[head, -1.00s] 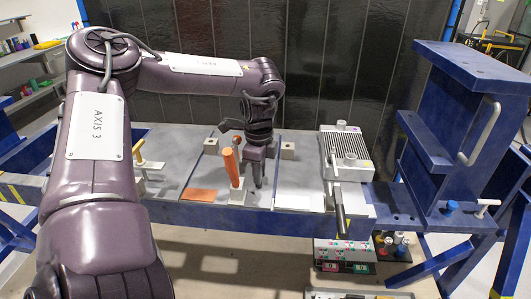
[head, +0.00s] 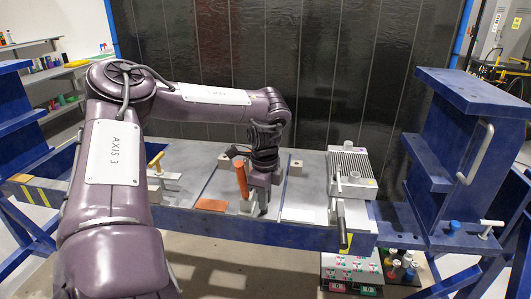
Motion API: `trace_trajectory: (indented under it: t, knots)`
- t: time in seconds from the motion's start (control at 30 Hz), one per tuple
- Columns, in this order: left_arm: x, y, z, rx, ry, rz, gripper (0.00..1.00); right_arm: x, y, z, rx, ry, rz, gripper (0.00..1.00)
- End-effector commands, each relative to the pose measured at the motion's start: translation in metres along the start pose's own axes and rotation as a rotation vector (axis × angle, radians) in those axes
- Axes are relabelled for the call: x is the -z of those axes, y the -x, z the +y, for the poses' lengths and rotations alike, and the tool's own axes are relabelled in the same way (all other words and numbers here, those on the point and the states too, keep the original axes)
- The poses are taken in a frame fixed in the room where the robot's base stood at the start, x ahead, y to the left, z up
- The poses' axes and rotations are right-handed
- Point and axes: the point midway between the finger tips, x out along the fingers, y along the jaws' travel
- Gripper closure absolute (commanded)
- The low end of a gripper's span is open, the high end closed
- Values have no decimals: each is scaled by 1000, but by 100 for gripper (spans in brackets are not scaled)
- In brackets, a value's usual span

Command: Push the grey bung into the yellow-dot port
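My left gripper (head: 257,205) points down at the middle of the blue bench, just right of an orange cylinder (head: 241,178). The cylinder stands tilted at a small light grey block (head: 247,206). The gripper's fingers are dark and small here, and I cannot tell whether they are apart or hold anything. I cannot pick out the grey bung or the yellow-dot port for certain at this size. The gripper and wrist may hide part of the bench. My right gripper is not in view.
A ribbed grey vice-like device (head: 350,172) with a dark handle stands on the bench's right. An orange plate (head: 212,205) and white plate (head: 298,215) lie near the front edge. A blue stand (head: 455,140) rises at right. Coloured bottles (head: 402,265) sit below.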

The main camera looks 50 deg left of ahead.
Motion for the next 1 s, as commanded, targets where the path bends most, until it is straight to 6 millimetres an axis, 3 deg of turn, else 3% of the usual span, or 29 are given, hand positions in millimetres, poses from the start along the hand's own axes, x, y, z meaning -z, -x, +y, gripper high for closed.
trace_trajectory:
  t: [0.03,0.2,0.57,1.0]
  knots:
    - [0,0,0,0,0,0,80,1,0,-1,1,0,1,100]
    - [0,0,0,0,0,0,58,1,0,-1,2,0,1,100]
    - [0,6,-1,2,0,-1,57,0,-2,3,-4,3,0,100]
    - [0,71,-1,3,1,-1,57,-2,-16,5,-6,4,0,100]
